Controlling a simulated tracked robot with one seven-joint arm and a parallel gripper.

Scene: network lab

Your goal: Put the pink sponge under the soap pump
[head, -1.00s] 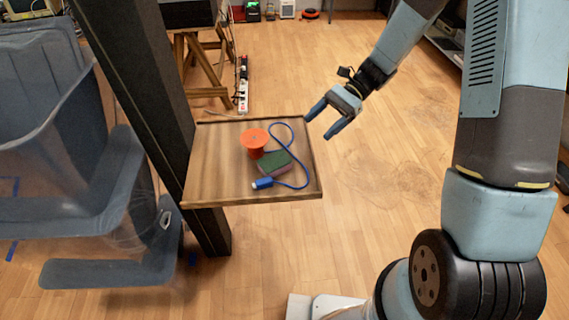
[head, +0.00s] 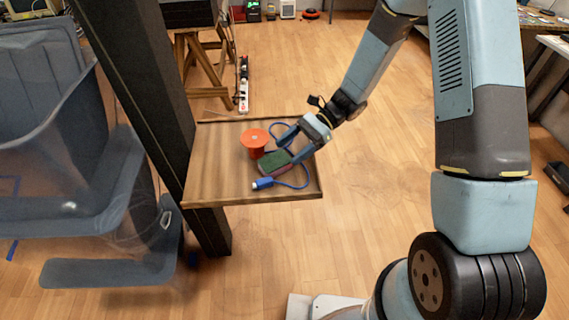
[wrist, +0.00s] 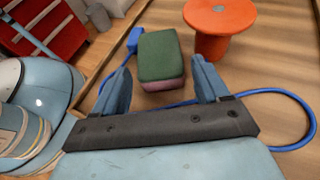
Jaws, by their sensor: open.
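A sponge (head: 274,162) with a dark green top and a pinkish lower layer lies on a small wooden shelf (head: 215,180). It also shows in the wrist view (wrist: 160,58), just ahead of the fingertips. My gripper (head: 287,150) is open over the shelf's right part, its fingers spread toward either side of the sponge. The sponge is not held. I cannot tell whether a fingertip touches it. I see no soap pump in either view.
An orange spool-shaped object (head: 254,140) stands close behind the sponge. A blue cable (head: 263,183) curls around the sponge and passes under my gripper. A dark post (head: 150,100) rises at the shelf's left edge. The shelf's left part is bare.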

